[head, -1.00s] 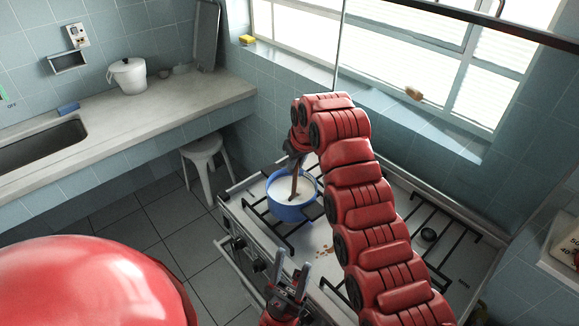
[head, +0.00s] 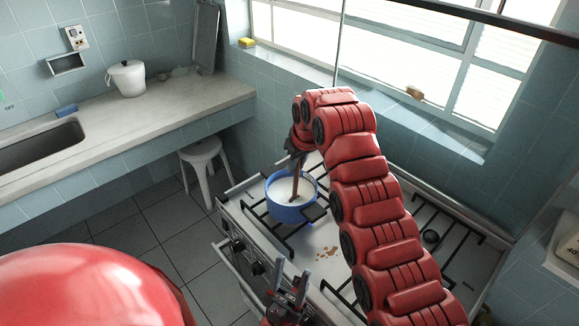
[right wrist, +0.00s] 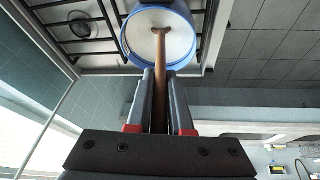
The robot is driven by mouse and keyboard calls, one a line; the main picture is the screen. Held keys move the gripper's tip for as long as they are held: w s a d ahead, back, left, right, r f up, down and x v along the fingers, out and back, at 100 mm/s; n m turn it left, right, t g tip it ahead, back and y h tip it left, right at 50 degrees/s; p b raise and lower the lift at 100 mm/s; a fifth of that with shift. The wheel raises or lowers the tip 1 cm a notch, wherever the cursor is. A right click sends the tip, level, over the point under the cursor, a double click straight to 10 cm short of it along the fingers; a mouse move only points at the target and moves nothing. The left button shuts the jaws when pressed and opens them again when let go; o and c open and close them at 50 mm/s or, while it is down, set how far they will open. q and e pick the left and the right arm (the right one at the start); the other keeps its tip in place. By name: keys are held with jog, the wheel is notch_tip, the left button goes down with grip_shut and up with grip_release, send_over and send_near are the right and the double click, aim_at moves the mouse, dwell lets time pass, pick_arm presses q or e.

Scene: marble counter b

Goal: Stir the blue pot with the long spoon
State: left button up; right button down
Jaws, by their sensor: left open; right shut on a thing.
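The blue pot (head: 291,212) stands on the stove with a white content inside. The long wooden spoon (head: 295,185) stands tilted in the pot, its lower end in the white content. My right gripper (head: 297,150) is above the pot, shut on the spoon's upper part. In the right wrist view the spoon (right wrist: 160,75) runs from between the fingers (right wrist: 160,105) into the blue pot (right wrist: 188,14). My left gripper (head: 290,290) is open and empty, low in the head view, in front of the pot and apart from it.
The stove (head: 318,243) has black grates and a brown spill in front of the pot. A white stool (head: 202,158) stands on the floor left of the stove. A counter (head: 170,105) carries a white lidded pot (head: 127,79). A window runs behind the stove.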

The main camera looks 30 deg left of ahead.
jog(key=shift+w+d, duration=0.15)
jog(key=shift+d, duration=0.15)
jog(key=shift+a+f+b, duration=0.1)
jog(key=shift+a+b, duration=0.2)
jog(key=shift+b, duration=0.15)
jog(key=shift+d, duration=0.35)
jog(key=shift+w+a+r+p+v, duration=0.15)
jog(key=shift+a+p+v, duration=0.15)
jog(key=shift+v, duration=1.25)
jog(key=shift+w+a+r+p+v, duration=0.1)
jog(key=shift+a+p+v, duration=0.2)
jog(key=shift+v, duration=1.25)
jog(key=shift+w+a+r+p+v, duration=0.15)
jog(key=shift+a+p+v, duration=0.15)
jog(key=shift+v, duration=1.2)
jog(key=shift+r+p, duration=1.75)
jog(key=shift+r, duration=0.8)
